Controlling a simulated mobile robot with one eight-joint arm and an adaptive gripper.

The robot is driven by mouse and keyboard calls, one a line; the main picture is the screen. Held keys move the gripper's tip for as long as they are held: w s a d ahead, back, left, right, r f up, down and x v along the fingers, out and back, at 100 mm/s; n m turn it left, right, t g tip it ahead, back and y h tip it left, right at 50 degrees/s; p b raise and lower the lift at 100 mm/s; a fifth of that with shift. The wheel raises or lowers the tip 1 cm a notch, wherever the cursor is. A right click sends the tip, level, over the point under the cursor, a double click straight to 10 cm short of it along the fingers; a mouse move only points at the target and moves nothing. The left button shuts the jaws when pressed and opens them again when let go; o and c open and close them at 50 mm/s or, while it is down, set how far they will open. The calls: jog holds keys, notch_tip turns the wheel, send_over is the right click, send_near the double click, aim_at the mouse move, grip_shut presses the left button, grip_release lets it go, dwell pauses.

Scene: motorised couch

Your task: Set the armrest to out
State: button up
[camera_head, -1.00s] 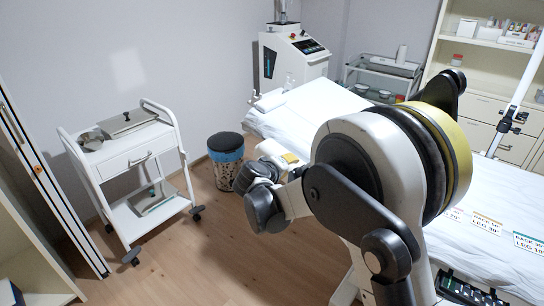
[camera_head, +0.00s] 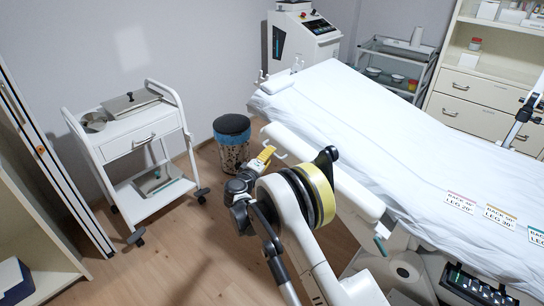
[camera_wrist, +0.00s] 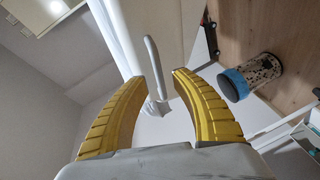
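The armrest (camera_head: 335,180) is a long white padded bar along the near side of the white couch (camera_head: 370,125). A thin pale handle (camera_head: 277,152) sticks out near its far end. My gripper (camera_head: 265,154), with yellow fingers, is beside that handle at the couch's far-left end. In the wrist view my gripper (camera_wrist: 157,78) is open, its two curved fingers spread apart. A slim grey-white handle bar (camera_wrist: 154,65) shows in line with the gap between the fingertips. I cannot tell whether it is between the fingers or just beyond them.
A patterned bin (camera_head: 232,142) with a dark top stands close to the gripper; it also shows in the wrist view (camera_wrist: 262,70). A white trolley (camera_head: 135,140) stands at left.

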jog(key=shift+b+x, duration=0.35)
jog(key=shift+x, duration=1.2)
grip_shut()
